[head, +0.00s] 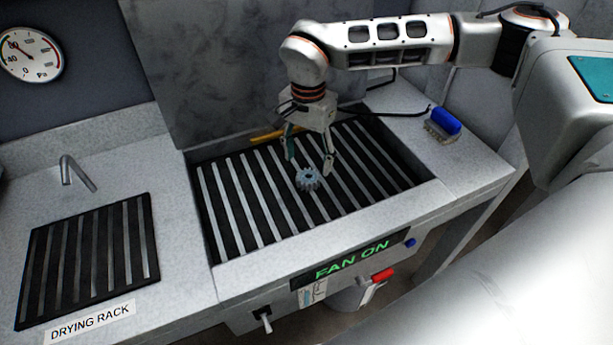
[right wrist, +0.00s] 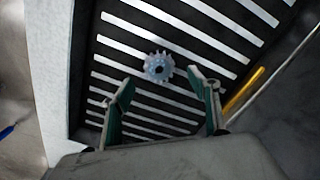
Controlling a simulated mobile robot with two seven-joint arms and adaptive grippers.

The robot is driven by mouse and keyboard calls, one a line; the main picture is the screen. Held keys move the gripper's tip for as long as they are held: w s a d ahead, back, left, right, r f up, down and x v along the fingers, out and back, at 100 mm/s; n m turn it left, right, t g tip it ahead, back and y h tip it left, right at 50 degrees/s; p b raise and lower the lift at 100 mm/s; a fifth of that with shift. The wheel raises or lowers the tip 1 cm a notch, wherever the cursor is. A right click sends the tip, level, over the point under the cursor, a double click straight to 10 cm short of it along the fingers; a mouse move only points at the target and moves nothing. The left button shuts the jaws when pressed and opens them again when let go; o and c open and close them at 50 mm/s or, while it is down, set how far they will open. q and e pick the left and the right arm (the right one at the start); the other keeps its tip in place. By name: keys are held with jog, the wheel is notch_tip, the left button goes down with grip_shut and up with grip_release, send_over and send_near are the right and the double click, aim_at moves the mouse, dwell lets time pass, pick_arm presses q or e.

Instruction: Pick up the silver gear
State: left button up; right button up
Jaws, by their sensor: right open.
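The silver gear (head: 308,179) lies on the slatted grate (head: 240,190) of the sink-like basin in the head view. In the right wrist view the gear (right wrist: 158,67) lies just beyond the fingertips, roughly in line with the gap between them. My right gripper (head: 308,165) points down above the grate, close to the gear, with its fingers apart and nothing between them. The open fingers also show in the right wrist view (right wrist: 160,85). The exact height of the fingertips over the gear is hard to tell. My left gripper is not in view.
A yellow rod (head: 272,136) lies at the back of the basin. A blue-handled brush (head: 443,124) is on the right counter. The drying rack (head: 90,255) is at the left, near a faucet (head: 76,172). The basin's front edge carries a lit FAN ON sign (head: 352,259).

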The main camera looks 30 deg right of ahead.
aim_at(308, 176)
notch_tip(308, 176, down, 5)
jog(key=shift+s+f, duration=0.1)
jog(key=shift+f, duration=0.1)
jog(key=shift+r, duration=0.1)
jog(key=c, duration=1.7)
